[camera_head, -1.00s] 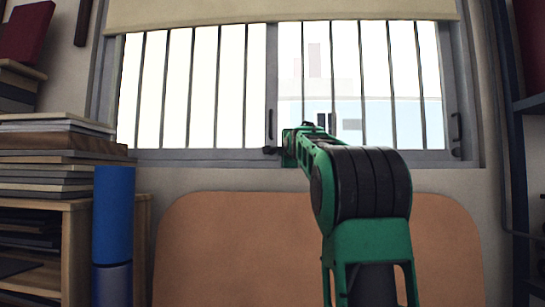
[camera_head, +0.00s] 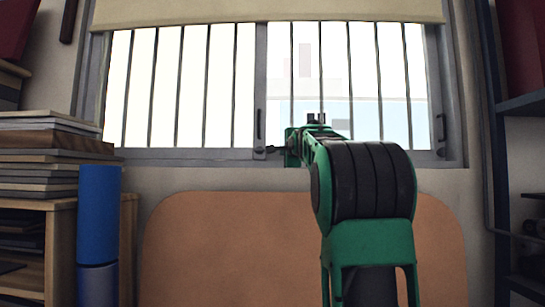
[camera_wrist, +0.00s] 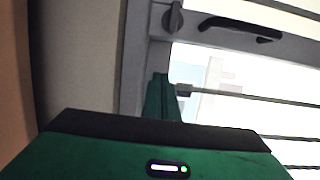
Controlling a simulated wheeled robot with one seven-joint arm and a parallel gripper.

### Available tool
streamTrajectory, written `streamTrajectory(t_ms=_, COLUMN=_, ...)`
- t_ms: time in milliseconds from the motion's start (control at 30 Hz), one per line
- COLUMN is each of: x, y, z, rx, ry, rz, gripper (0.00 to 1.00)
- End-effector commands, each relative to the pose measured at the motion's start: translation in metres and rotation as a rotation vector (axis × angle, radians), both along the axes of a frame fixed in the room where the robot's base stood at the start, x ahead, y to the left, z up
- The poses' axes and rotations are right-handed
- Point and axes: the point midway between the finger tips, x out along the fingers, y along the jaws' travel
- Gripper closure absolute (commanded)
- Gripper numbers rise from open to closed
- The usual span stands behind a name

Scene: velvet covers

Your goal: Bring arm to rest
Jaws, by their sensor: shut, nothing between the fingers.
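My green and black arm rises from the bottom of the head view and reaches forward toward the barred window (camera_head: 190,85). My gripper (camera_head: 270,149) is at its far end, small and dark, pointing left in front of the window's lower frame. It is shut and holds nothing. In the wrist view the green and black wrist housing fills the bottom, and the window shows turned on its side with a dark handle (camera_wrist: 240,28). The fingertips are hard to make out there.
A shelf (camera_head: 60,250) with stacked boards (camera_head: 50,160) stands at the left, a blue cylinder (camera_head: 98,215) beside it. A rounded brown panel (camera_head: 220,250) is below the window. Dark shelving (camera_head: 525,103) stands at the right. A rolled blind (camera_head: 260,10) hangs above.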

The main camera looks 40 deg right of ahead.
Motion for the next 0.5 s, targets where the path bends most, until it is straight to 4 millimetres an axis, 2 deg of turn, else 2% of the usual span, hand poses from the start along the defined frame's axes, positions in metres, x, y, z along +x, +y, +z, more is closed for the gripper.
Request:
streamTrajectory(t_ms=33, x=-0.006, y=0.011, z=0.002, rx=-0.002, ry=-0.003, rz=0.007, gripper=1.00)
streamTrajectory(t_ms=200, x=-0.029, y=0.031, z=0.002, rx=-0.001, ry=-0.002, rz=0.011, gripper=1.00)
streamTrajectory(t_ms=500, x=-0.056, y=0.051, z=0.001, rx=-0.001, ry=-0.001, rz=0.012, gripper=1.00)
